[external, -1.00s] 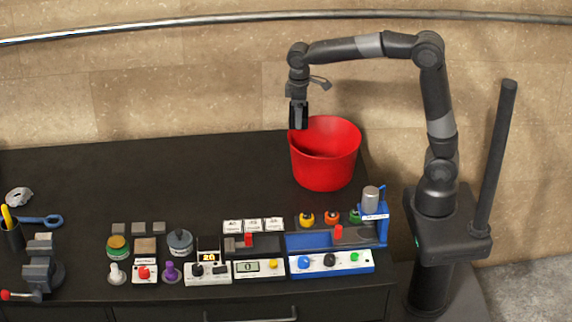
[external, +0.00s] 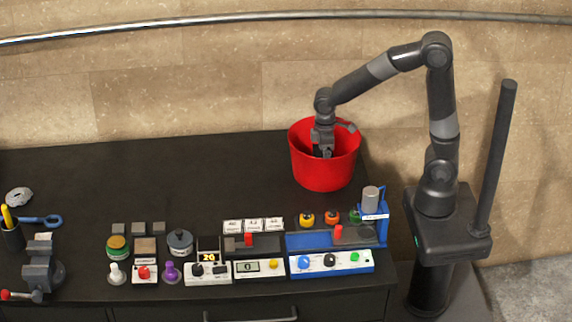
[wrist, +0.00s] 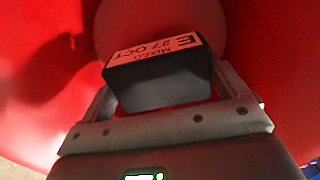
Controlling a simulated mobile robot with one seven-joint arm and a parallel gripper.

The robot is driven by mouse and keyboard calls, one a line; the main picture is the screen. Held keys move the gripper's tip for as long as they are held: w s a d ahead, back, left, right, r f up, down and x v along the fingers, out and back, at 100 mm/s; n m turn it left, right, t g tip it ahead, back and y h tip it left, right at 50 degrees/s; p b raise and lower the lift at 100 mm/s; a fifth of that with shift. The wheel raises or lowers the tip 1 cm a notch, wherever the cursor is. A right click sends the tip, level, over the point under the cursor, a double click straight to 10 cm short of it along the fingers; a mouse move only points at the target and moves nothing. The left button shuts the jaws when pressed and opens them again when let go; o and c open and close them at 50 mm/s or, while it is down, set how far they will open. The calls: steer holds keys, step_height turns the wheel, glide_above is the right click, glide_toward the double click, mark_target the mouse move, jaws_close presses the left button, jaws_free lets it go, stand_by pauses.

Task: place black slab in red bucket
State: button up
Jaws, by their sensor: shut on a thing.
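The red bucket (external: 322,176) stands upright on the dark bench at the back right. My gripper (external: 323,152) reaches down into its mouth from above. In the wrist view my gripper (wrist: 165,90) is shut on the black slab (wrist: 160,85), which has a reddish-looking label with printed text on its top face. Red bucket wall (wrist: 255,50) surrounds the slab in that view, and the round bucket floor lies beyond it. The slab is hidden or too dark to make out in the external view. I cannot tell whether it touches the bucket floor.
A blue press station (external: 330,262) with a grey cylinder stands in front of the bucket. Several small knobs, boxes and pots line the bench front. A vise (external: 42,272) is at the far left. The bench (external: 200,180) left of the bucket is clear.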

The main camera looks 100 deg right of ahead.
steer(key=shift+f, duration=1.8)
steer(key=shift+f, duration=0.2)
steer(key=o, duration=0.9)
steer(key=shift+r, duration=0.1)
